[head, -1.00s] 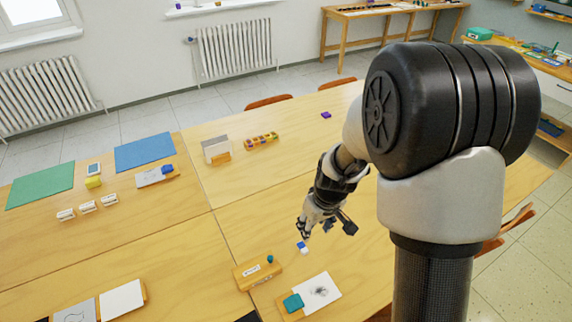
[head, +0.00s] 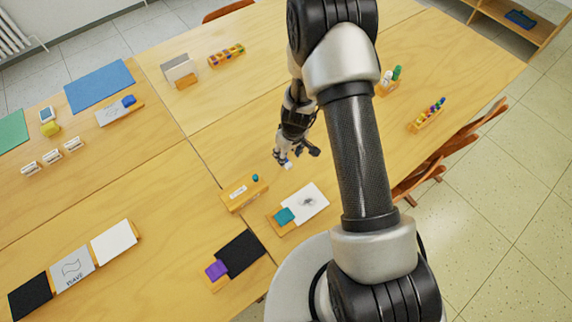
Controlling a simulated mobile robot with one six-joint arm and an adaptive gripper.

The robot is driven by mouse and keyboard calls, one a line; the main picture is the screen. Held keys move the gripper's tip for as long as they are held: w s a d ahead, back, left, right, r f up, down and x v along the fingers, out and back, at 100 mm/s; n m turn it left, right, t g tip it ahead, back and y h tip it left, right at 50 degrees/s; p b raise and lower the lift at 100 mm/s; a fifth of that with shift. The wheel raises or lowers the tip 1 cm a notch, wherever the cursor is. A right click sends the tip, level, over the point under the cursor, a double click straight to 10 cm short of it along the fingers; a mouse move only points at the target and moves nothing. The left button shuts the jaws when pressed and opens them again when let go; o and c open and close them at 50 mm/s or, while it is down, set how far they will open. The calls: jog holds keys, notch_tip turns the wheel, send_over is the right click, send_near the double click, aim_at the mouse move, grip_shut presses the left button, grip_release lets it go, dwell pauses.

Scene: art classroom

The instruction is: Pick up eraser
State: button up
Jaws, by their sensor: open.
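A small blue-and-white block (head: 288,165), which looks like the eraser, lies on the wooden table near the middle of the head view. My gripper (head: 296,156) is open and low over the table, right at this block. One finger is on the left close to the block, and the other is spread to the right. The gripper partly hides the block. I cannot tell whether a finger touches it.
A wooden block with a green knob (head: 245,192) stands in front of the gripper. A white drawing card (head: 309,202) with a teal piece (head: 285,215) lies nearby. A wooden holder with coloured items (head: 226,55) stands farther back.

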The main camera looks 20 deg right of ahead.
jog(key=f, duration=0.2)
jog(key=f+b, duration=0.1)
jog(key=f, duration=0.1)
jog(key=w+f+b, duration=0.1)
jog(key=f, duration=0.1)
jog(key=shift+a, duration=0.15)
jog(key=shift+r, duration=0.15)
jog(key=shift+c, duration=0.5)
jog(key=c, duration=0.9)
jog(key=shift+o, duration=0.2)
jog(key=shift+r, duration=0.15)
notch_tip(320, 180, up, 20)
jog(key=p, duration=0.7)
